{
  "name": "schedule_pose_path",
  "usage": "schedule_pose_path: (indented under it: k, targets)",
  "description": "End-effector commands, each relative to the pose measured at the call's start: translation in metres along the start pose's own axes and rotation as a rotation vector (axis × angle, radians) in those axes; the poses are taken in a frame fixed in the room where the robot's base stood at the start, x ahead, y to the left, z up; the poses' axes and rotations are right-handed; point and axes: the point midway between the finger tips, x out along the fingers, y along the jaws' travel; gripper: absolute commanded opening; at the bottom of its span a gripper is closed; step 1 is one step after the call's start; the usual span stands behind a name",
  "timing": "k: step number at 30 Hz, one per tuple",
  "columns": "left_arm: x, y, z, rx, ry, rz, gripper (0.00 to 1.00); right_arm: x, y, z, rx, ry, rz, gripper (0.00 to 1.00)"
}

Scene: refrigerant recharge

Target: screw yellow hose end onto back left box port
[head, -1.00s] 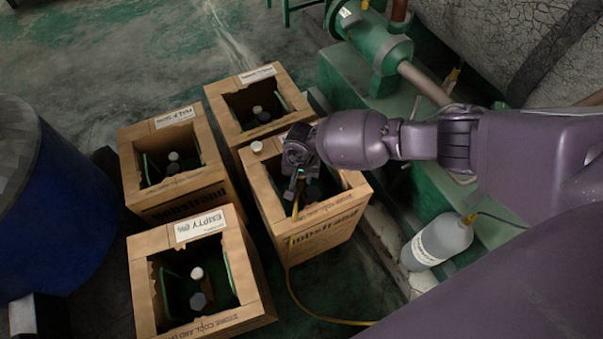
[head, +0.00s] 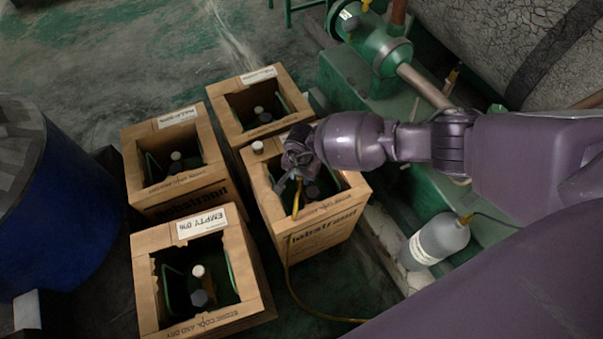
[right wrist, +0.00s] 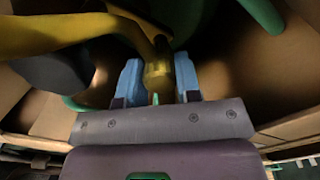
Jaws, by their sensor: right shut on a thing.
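My right gripper (head: 299,187) is inside the opening of the right cardboard box (head: 322,222). In the right wrist view its blue fingers are shut on the yellow hose end (right wrist: 158,72). The yellow hose (head: 289,268) hangs over that box's front and trails along the floor. The left box (head: 181,193) of the far pair holds a cylinder with a pale cap (head: 176,156), its port too small to make out. A far box (head: 236,127) stands to its right. My left gripper is not in view.
A box labelled EMPTY 0% (head: 205,222) stands in front, with a white-capped cylinder inside. A blue drum (head: 60,210) is at the left. A grey bottle (head: 440,240) and green machinery (head: 350,90) are at the right.

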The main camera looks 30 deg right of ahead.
Motion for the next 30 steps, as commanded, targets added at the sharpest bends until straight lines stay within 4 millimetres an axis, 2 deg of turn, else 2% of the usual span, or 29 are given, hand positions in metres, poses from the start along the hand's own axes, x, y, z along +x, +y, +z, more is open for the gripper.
schedule_pose_path:
  k: [12, 25, 30]
  targets:
    - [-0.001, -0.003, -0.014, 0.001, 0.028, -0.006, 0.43, 0.002, 0.001, 0.005, 0.275, -0.007, 0.003, 0.09]
    - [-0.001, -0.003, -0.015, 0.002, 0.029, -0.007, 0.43, 0.004, 0.001, 0.006, 0.318, -0.008, 0.005, 0.09]
    - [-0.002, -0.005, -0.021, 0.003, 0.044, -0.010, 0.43, 0.002, 0.001, 0.005, 0.432, -0.007, 0.002, 0.09]
